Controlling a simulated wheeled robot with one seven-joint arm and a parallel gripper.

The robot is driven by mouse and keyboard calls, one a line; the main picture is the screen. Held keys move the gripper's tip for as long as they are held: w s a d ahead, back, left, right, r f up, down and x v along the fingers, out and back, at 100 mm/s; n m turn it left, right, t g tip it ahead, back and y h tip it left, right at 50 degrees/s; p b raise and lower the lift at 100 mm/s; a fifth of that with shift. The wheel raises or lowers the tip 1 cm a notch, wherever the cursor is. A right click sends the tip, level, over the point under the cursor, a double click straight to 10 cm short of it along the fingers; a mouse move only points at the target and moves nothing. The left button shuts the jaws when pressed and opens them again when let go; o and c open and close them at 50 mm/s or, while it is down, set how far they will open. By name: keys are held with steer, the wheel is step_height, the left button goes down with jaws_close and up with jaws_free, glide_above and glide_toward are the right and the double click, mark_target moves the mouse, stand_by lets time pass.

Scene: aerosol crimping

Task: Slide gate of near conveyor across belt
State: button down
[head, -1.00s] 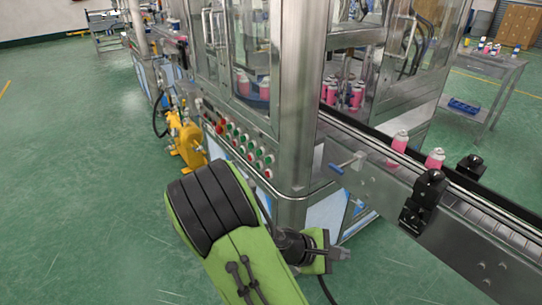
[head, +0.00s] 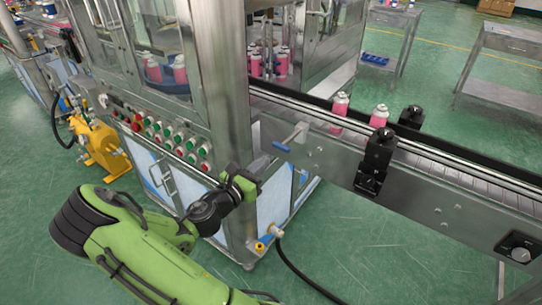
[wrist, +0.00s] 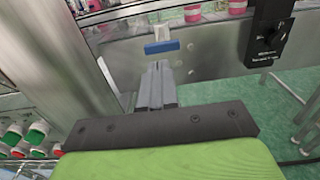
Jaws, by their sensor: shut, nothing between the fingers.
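The near conveyor (head: 450,207) runs from the machine toward the right, with pink cans on its belt. Its gate shows as a small slider with a blue handle (head: 283,146) on the near side wall, close to the machine. In the wrist view the blue handle (wrist: 162,47) lies just beyond my fingertips, with a visible gap. My gripper (wrist: 157,68) is shut and empty, pointing at the handle. In the head view my wrist's green end is below and left of the handle, and the fingers are hard to make out there.
A steel machine post (head: 225,90) stands close left of the gate. Button panel (head: 165,137) is left of my wrist. Black sensor blocks (head: 376,160) sit on the conveyor right of the gate. A black hose hangs below. Green floor in front is open.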

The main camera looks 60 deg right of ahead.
mark_target(282, 144)
steer(key=d, duration=0.3)
steer(key=s+d, duration=0.1)
steer(key=d, duration=0.1)
steer(key=shift+d+b, duration=0.3)
steer(key=shift+b, duration=0.1)
steer(key=shift+d+r, duration=0.1)
steer(key=shift+d, duration=0.1)
steer(key=d+p, duration=0.1)
steer(key=d, duration=0.1)
steer(key=d+p, duration=0.2)
steer(key=s+d+p, duration=0.1)
steer(key=d, duration=0.1)
steer(key=shift+r+p, duration=0.1)
steer(key=shift+p, duration=0.25)
